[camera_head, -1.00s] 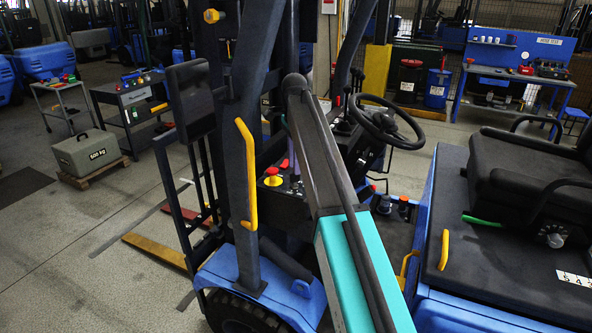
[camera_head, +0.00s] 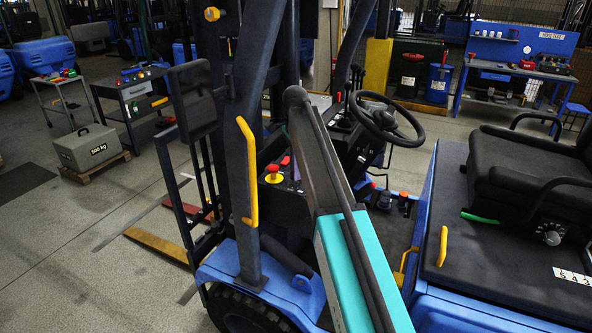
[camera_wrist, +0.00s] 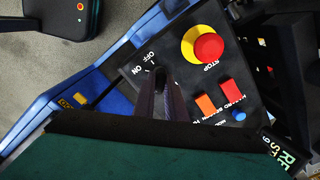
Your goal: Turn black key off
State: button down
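The black key (camera_wrist: 160,71) sits on the dark control panel beside the white ON and OFF lettering in the wrist view. Only a small dark part of it shows at my fingertips. My gripper (camera_wrist: 160,80) has its two dark fingers close together at the key. Whether they press on it, and which way the key is turned, I cannot tell. In the head view my arm reaches down to the forklift's panel and the key cannot be made out.
A red stop button on a yellow base (camera_wrist: 208,47) stands right of my fingers. Orange (camera_wrist: 205,104) and red (camera_wrist: 231,90) rocker switches and a blue button (camera_wrist: 239,115) are nearby. In the head view, a steering wheel (camera_head: 386,119) and a yellow-handled pillar (camera_head: 249,170) flank my arm.

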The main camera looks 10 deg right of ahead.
jog(key=shift+n, duration=0.4)
jog(key=n+b, duration=0.1)
jog(key=n, duration=0.2)
jog(key=shift+n+b, duration=0.65)
jog(key=shift+n, duration=1.15)
jog(key=c, duration=1.8)
grip_release()
jog(key=shift+r, duration=0.1)
jog(key=shift+r+p, duration=0.5)
jog(key=shift+r, duration=0.4)
notch_tip(320, 180, up, 12)
jog(key=p, duration=0.1)
